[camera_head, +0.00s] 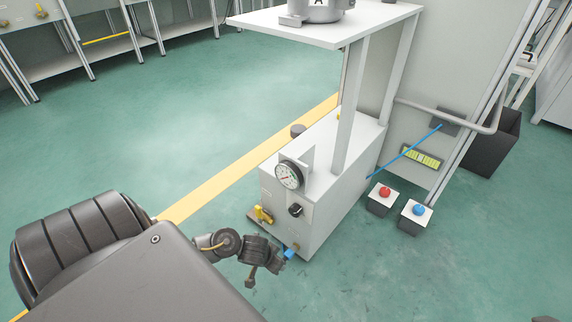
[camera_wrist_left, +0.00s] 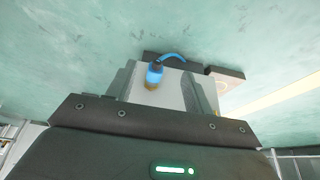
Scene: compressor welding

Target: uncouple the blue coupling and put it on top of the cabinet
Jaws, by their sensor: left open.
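The blue coupling (camera_head: 290,253) is on the lower front of the white cabinet (camera_head: 335,215), near the floor. In the left wrist view the blue coupling (camera_wrist_left: 154,75) has a brass-coloured end and a blue hose (camera_wrist_left: 176,56) curving away from it. My left gripper (camera_head: 266,268) is open, just in front of the cabinet and close beside the coupling. In the left wrist view the coupling appears between the open fingers of my left gripper (camera_wrist_left: 164,82); I cannot tell whether they touch it. My right gripper is not in view.
A round gauge (camera_head: 289,176), a yellow valve handle (camera_head: 263,214) and a black knob (camera_head: 295,210) are on the cabinet. A post holds a white shelf (camera_head: 335,30) above it. Red (camera_head: 384,191) and blue (camera_head: 418,210) button boxes stand to the right. The left floor is clear.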

